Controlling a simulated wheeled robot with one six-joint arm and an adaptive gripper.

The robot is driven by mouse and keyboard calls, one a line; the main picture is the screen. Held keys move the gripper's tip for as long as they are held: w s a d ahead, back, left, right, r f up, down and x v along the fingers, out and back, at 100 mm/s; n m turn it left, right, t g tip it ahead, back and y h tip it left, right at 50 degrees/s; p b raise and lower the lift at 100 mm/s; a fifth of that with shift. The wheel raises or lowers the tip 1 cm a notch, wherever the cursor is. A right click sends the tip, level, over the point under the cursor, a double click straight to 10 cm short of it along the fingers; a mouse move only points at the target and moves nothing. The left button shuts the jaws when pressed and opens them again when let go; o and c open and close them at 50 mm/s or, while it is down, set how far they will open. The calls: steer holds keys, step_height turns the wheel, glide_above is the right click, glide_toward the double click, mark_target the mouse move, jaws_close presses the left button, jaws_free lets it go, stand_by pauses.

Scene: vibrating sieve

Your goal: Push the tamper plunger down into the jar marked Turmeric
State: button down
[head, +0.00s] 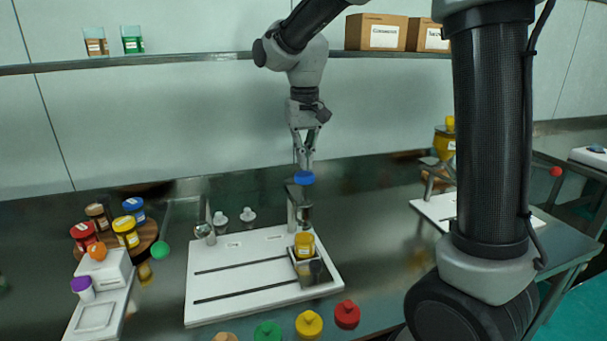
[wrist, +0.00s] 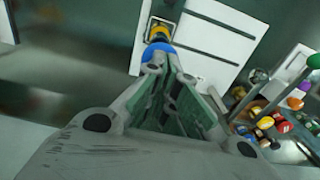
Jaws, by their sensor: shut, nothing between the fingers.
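The tamper plunger's blue knob (head: 304,178) stands on top of a metal stand (head: 293,212) at the back right of a white board. A jar with yellow contents (head: 304,245) sits below it in a square holder; its label is too small to read. My gripper (head: 303,167) points down with its fingers together, right above the blue knob; I cannot tell if they touch it. In the wrist view the blue knob (wrist: 158,50) is just past the fingertips, with the yellow jar (wrist: 159,31) beyond it. The plunger's lower end is mostly hidden.
The white board (head: 220,300) has two dark slots. A round wooden tray (head: 151,238) with several lidded jars stands at the left, beside a white device (head: 104,270). Several coloured lids (head: 309,322) line the front edge. A shelf (head: 190,60) runs along the wall.

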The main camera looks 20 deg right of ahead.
mark_target(305, 174)
steer(key=shift+f, duration=3.65)
steer(key=shift+r, duration=5.55)
